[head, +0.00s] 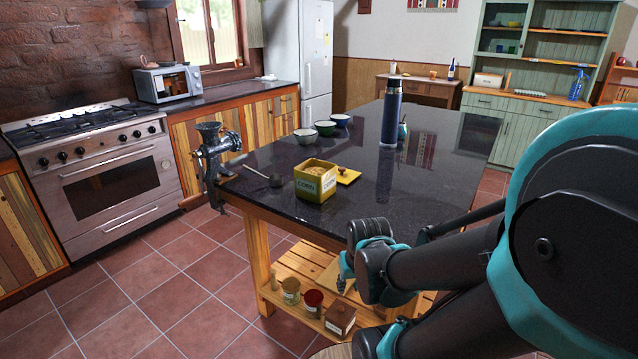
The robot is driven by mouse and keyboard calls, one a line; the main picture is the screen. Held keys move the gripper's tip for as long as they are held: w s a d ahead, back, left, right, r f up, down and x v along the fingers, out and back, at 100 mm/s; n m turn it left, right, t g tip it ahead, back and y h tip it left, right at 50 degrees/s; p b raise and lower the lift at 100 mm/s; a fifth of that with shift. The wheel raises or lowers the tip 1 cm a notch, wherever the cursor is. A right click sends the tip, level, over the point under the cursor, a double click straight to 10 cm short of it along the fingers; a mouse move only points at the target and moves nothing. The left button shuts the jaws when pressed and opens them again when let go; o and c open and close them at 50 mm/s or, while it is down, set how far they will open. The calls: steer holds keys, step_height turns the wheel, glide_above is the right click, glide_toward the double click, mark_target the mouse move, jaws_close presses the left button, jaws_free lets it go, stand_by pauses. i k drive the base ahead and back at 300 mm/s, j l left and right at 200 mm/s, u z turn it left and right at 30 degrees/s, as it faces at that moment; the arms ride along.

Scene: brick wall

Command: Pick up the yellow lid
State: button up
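The yellow lid (348,176) lies flat on the dark, glossy tabletop (436,185), with a small dark knob on top. It is just behind and to the right of a yellow-green square corn tin (315,183), which hides part of its left side. The tin is open, with pale yellow contents showing at its top. The end of my dark and teal arm is near the table's front edge, lower in the picture than the lid and apart from it. My gripper's fingers cannot be made out there.
A tall dark blue flask (391,113) stands behind the lid. Several bowls (325,128) stand near the table's left edge. A metal grinder (213,150) is clamped at the left corner, with a ladle (275,181) nearby. Jars (291,290) stand on the shelf below.

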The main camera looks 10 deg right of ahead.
mark_target(344, 177)
steer(key=j, duration=0.1)
steer(key=k+l+u, duration=0.25)
steer(key=k+u, duration=0.15)
steer(key=l+z, duration=0.1)
steer(key=l, duration=0.45)
steer(key=k+l, duration=0.1)
steer(key=l, duration=0.4)
steer(key=j+z, duration=0.2)
steer(key=z, duration=0.3)
steer(key=i+j+z, duration=0.1)
steer(key=j+z, duration=0.15)
steer(key=z, duration=0.25)
steer(key=j+z, duration=0.45)
steer(key=k+j+z, duration=0.1)
steer(key=j+z, duration=0.4)
steer(key=k+j+z, duration=0.15)
steer(key=j+z, duration=0.3)
steer(key=k+j+z, duration=0.25)
steer(key=j, duration=0.25)
steer(key=k+j+z, duration=0.15)
steer(key=j+z, duration=0.15)
steer(key=j, duration=0.15)
steer(key=k+j+z, duration=0.25)
steer(key=j, duration=0.15)
